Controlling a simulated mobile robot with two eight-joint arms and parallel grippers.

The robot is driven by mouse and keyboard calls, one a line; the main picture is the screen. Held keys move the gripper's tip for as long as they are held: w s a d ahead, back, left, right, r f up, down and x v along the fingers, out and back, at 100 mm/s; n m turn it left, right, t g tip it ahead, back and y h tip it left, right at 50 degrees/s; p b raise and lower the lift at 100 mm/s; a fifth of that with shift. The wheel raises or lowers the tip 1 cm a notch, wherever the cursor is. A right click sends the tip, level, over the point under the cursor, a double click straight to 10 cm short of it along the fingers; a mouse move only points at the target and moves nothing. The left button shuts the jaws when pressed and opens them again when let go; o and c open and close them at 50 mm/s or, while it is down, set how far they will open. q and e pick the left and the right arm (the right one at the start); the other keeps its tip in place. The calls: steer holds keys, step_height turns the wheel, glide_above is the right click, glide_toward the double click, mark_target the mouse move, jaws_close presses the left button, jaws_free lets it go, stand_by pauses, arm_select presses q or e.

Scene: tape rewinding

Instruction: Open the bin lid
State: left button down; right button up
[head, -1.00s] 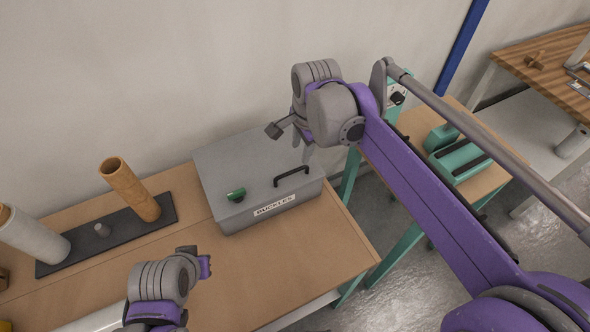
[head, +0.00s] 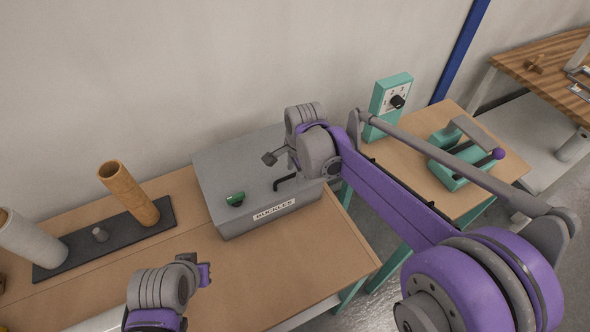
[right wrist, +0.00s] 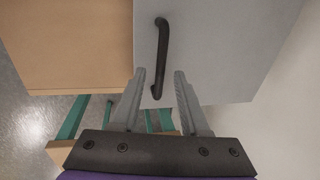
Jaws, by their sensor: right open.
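The bin (head: 222,218) is a grey box labelled "BUCKLES" on the wooden bench, and its lid (head: 225,165) is closed. A black handle (head: 285,183) stands on the lid near its front right; my right arm partly hides it in the head view. In the right wrist view the handle (right wrist: 161,55) runs upward from between the fingertips. My right gripper (right wrist: 158,76) is open, its two fingers on either side of the handle's near end; I cannot tell whether they touch it. My left gripper (head: 205,275) is low over the bench front, clear of the bin; its fingers are not clear.
A green object (head: 235,199) lies on the lid. Left of the bin, a dark base (head: 55,260) carries a brown tube (head: 128,190) and a white roll (head: 30,238). A second table (head: 400,160) at right holds a green press (head: 460,160) and a control box (head: 390,100).

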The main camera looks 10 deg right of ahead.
steer(key=shift+c, duration=0.2)
jaws_close()
stand_by(1.2)
